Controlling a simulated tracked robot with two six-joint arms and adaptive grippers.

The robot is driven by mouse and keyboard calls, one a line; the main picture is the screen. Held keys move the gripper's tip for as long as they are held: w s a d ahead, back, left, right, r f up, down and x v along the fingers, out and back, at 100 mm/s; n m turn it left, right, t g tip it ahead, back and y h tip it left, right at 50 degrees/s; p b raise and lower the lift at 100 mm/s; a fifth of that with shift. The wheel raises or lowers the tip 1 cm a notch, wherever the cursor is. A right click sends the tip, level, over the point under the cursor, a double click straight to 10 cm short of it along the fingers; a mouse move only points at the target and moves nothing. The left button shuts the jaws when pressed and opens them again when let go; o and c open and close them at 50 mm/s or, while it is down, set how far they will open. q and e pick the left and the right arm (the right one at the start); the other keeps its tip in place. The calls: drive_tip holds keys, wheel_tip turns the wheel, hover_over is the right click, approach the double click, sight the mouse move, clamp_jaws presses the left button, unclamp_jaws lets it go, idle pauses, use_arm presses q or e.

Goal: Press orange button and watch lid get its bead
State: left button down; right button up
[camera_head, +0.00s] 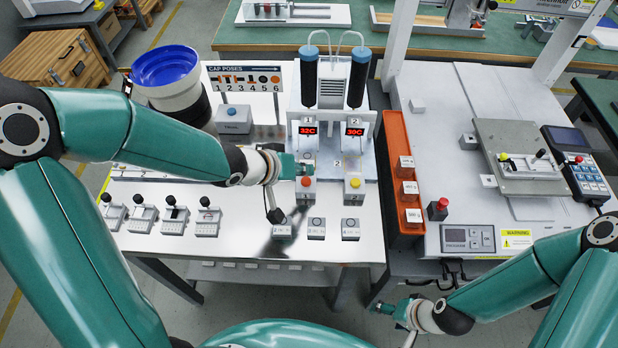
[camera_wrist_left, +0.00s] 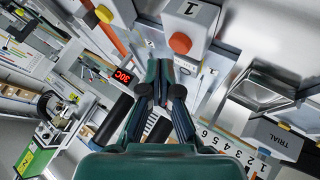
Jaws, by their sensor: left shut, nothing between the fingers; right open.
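The orange button (camera_head: 306,182) sits on a grey box marked 1, in front of the two-cylinder dispenser (camera_head: 331,95). In the left wrist view the orange button (camera_wrist_left: 180,43) is just beyond my fingertips and looks unpressed. My left gripper (camera_head: 306,167) is shut and empty, just behind the button in the head view; it also shows in the left wrist view (camera_wrist_left: 165,75). I see a gap between fingertips and button. I cannot make out a lid or a bead under the nozzles; my gripper partly covers that spot. My right gripper (camera_head: 388,309) is open and empty, low beside the table front.
A yellow button (camera_head: 354,183) on box 2 stands to the right. An orange rack (camera_head: 398,165) with grey blocks runs along the table's right side. Several joystick blocks (camera_head: 173,220) stand front left. A blue-lined bowl (camera_head: 166,67) is at the back left.

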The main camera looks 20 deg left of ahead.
use_arm(q)
drive_tip(key=shift+f, duration=0.15)
idle(0.4)
drive_tip(key=shift+s+f+b, duration=0.1)
drive_tip(key=shift+f+b, duration=0.2)
drive_tip(key=shift+b, duration=0.05)
drive_tip(key=shift+f+b, duration=0.35)
drive_tip(key=shift+f, duration=0.1)
idle(0.6)
drive_tip(key=shift+r, duration=0.1)
drive_tip(key=shift+r+p, duration=0.9)
drive_tip(key=shift+p, duration=0.2)
